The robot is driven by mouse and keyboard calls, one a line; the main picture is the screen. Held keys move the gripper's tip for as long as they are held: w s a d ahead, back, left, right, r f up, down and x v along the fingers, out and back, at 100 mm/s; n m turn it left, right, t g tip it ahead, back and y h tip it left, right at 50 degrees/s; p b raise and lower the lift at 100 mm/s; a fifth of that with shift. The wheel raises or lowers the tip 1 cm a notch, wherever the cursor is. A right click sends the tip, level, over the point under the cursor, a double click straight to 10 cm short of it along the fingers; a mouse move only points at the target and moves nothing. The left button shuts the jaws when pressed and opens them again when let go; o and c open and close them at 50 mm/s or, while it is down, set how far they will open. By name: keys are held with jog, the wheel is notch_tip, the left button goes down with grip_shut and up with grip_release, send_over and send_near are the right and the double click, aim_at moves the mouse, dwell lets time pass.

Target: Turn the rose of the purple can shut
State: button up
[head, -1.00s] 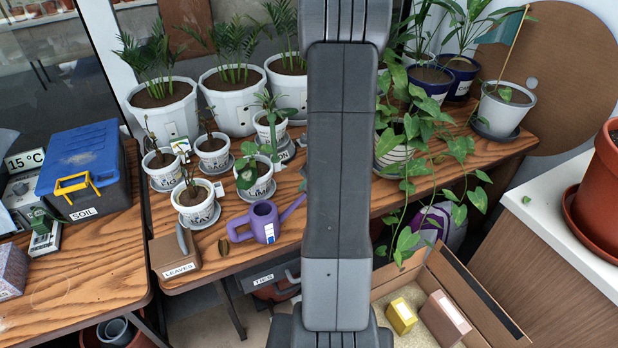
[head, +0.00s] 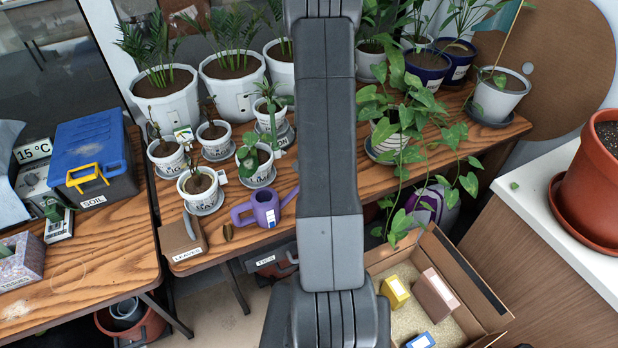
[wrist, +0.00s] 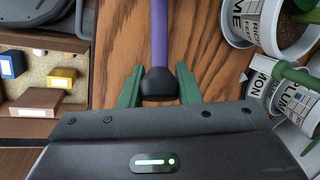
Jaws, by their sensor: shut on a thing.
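The purple can (head: 265,208) stands on the wooden table in the head view, its handle to the left and its spout rising to the right until my arm covers it. In the wrist view the purple spout (wrist: 160,35) comes down from the top and ends in a dark rose (wrist: 160,84). My gripper (wrist: 160,88) has its two green fingers on either side of the rose, shut on it. The gripper and the rose are hidden behind my arm in the head view. I cannot tell how far the rose is turned.
Several small labelled white pots stand close to the can, including a pot (head: 201,195) to its left. A brown box (head: 183,240) labelled LEAVES is at the table's front edge. A trailing plant (head: 405,115) hangs right of my arm. An open carton (head: 475,280) lies below right.

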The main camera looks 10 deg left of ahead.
jog(key=o, duration=1)
jog(key=shift+r, duration=0.15)
jog(key=v, duration=1.3)
jog(key=shift+d+r+b, duration=0.15)
jog(key=shift+r+b, duration=0.1)
jog(key=shift+b, duration=0.15)
jog(key=shift+f, duration=0.1)
jog(key=x, duration=1.3)
jog(key=shift+f+p, duration=0.3)
jog(key=shift+p, duration=0.1)
